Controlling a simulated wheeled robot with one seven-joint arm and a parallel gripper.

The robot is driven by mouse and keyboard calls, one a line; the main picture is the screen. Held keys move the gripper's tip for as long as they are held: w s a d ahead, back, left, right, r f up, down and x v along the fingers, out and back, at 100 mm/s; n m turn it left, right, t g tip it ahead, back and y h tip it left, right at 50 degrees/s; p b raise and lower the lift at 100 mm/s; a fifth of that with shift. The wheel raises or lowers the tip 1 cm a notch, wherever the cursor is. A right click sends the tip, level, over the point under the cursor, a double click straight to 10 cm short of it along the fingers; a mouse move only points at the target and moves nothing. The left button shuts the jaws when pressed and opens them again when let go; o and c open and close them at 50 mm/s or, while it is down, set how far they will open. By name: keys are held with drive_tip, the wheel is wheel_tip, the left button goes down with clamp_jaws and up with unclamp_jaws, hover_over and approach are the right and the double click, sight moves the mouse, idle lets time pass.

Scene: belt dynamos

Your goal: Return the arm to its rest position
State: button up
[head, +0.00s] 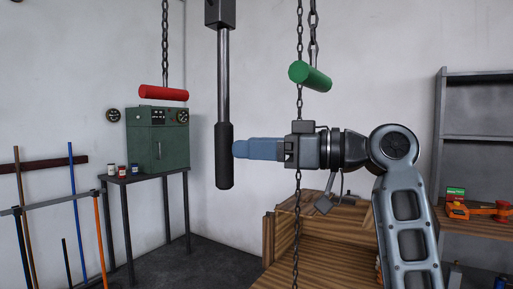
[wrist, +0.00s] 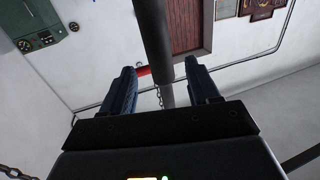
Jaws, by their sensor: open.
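My gripper (head: 237,149) is stretched out to the left in the head view, with its blue fingers level. In the wrist view the two fingers of my gripper (wrist: 162,70) stand apart, open, and hold nothing. A hanging lever with a black grip (head: 224,155) is just left of the fingertips in the head view. In the wrist view the black grip (wrist: 153,35) and its grey rod show in line with the gap between the fingers. I cannot tell whether the fingertips touch the grip. My arm (head: 407,215) rises from the lower right and bends toward the lever.
A red pull handle (head: 164,93) and a green one (head: 310,76) hang on chains; one chain passes close by my wrist. A wooden crate (head: 325,240) stands below my gripper. A green cabinet (head: 158,140) is at left, a shelf (head: 480,135) at right.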

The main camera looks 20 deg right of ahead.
idle(0.4)
wheel_tip(320, 180, down, 20)
drive_tip(key=s+m+t+h, duration=0.2)
drive_tip(key=m+t+h, duration=0.25)
drive_tip(key=m, duration=0.35)
drive_tip(key=s+d+f+m+h, duration=0.1)
drive_tip(key=s+f+m+h, duration=0.4)
drive_tip(key=s+f, duration=0.7)
drive_tip(key=s+f+g+h, duration=0.15)
drive_tip(key=s+f, duration=0.25)
drive_tip(key=s, duration=0.4)
drive_tip(key=s+f+h, duration=0.3)
drive_tip(key=s+f, duration=0.2)
drive_tip(key=s, duration=0.3)
drive_tip(key=s+r+n, duration=0.1)
drive_tip(key=s+r, duration=0.1)
drive_tip(key=s, duration=0.5)
drive_tip(key=s+r+n, duration=0.2)
drive_tip(key=s, duration=0.5)
drive_tip(key=shift+s+d+r, duration=0.2)
drive_tip(key=shift+s+r, duration=0.05)
